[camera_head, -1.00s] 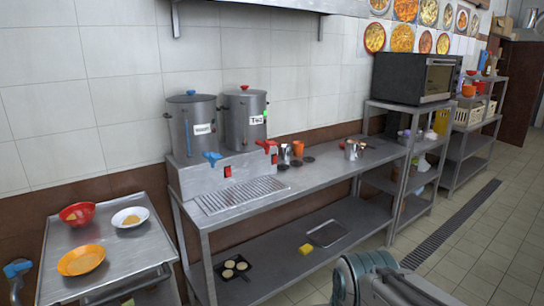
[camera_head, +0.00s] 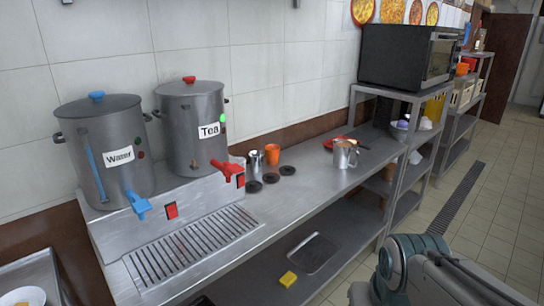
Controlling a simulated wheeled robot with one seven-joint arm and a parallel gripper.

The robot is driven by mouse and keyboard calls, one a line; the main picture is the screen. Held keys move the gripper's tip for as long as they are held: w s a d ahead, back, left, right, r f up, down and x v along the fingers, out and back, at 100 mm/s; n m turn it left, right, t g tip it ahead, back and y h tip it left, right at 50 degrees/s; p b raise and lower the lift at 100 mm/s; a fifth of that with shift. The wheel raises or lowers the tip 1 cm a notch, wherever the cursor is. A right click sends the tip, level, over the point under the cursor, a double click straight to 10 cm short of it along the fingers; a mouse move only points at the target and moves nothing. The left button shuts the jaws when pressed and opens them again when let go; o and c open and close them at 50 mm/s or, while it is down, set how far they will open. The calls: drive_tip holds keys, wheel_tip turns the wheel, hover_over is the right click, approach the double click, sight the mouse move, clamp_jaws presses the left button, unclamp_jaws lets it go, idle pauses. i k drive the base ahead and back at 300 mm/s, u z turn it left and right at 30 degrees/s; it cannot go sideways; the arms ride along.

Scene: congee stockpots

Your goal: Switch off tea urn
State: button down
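The tea urn (camera_head: 190,140) is a grey metal pot with a red lid knob and a "Tea" label (camera_head: 209,131). It stands on a raised metal base (camera_head: 150,228) against the tiled wall. A bright green light (camera_head: 222,118) shows on its right side, with a dark reddish spot below it. Its red tap (camera_head: 228,169) points to the front right, and a red switch (camera_head: 240,181) sits on the base below it. The water urn (camera_head: 105,155) stands to its left with a blue tap and another red switch (camera_head: 171,210). My gripper is not in view; only my arm shows at the lower right.
A drip grate (camera_head: 195,245) lies in front of the urns. Metal cups, an orange cup (camera_head: 272,154) and dark discs stand to the right on the steel counter (camera_head: 310,185). A metal jug (camera_head: 344,154) stands further right. Open tiled floor lies at the right.

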sight(241, 179)
drive_tip(key=u, duration=0.15)
drive_tip(key=i, duration=1.05)
drive_tip(key=u, duration=0.25)
